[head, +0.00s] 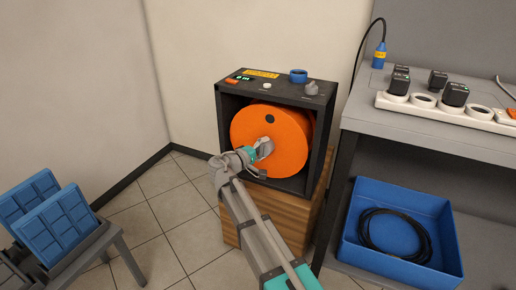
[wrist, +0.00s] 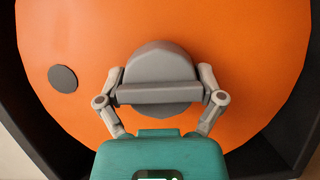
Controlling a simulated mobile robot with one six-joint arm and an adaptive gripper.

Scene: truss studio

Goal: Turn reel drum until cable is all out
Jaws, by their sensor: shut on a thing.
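The orange reel drum (head: 285,127) sits inside a dark box housing on a wooden block in the head view. It fills most of the wrist view (wrist: 235,45), with a dark round spot (wrist: 62,78) left of its middle. A grey hub with a crossbar handle (wrist: 160,92) is at the drum's centre. My gripper (wrist: 160,95) is shut on this handle, one finger at each end. In the head view my gripper (head: 262,149) reaches the drum face and partly hides the hub. I cannot see any cable on the drum.
The dark housing (head: 322,95) carries a blue ring (head: 298,76) and small controls on top. A grey bench (head: 430,128) with a power strip (head: 440,110) stands right. Below it, a blue tray (head: 350,255) holds a coiled black cable (head: 422,240). Blue panels (head: 62,222) stand left.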

